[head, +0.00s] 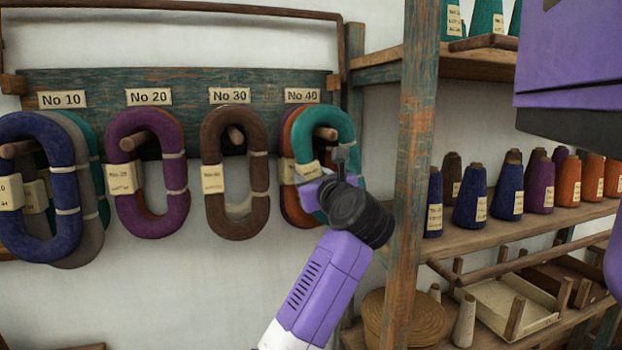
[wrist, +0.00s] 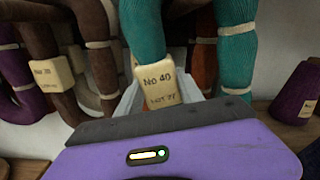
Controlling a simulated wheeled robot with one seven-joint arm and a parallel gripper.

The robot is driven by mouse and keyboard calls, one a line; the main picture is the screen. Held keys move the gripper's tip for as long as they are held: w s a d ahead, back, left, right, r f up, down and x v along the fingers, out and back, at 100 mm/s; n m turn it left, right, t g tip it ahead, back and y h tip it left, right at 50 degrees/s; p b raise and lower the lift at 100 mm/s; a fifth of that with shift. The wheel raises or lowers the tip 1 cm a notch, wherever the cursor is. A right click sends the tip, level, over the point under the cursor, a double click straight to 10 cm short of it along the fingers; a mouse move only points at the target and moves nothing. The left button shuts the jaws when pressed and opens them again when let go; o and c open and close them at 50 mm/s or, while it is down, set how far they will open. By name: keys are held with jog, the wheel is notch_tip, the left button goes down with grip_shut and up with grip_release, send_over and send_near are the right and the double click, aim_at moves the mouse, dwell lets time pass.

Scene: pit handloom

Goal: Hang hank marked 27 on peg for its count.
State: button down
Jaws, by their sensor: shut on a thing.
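The teal hank (head: 338,118) is at the No 40 peg (head: 327,134), in front of an orange hank (head: 298,207). The peg's end shows inside the teal loop, below its top; I cannot tell whether the hank's weight rests on it. My gripper (head: 318,186) is at the lower left side of this hank, shut on it by its tag. In the wrist view, my gripper (wrist: 165,90) has the teal hank (wrist: 145,40) between its fingers. Its tag (wrist: 158,85) reads No 40, with a smaller line below that looks like LOT 27. My wrist hides the loop's bottom.
A wooden post (head: 412,170) stands close right of my wrist. Shelves (head: 480,238) of cones lie beyond it.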

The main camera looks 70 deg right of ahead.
jog(key=shift+d+f, duration=0.15)
jog(key=shift+f, duration=0.6)
jog(key=c, duration=0.8)
grip_release()
jog(key=shift+w, duration=0.1)
jog(key=shift+o, duration=0.6)
jog(key=shift+r, duration=0.3)
jog(key=shift+r, duration=0.1)
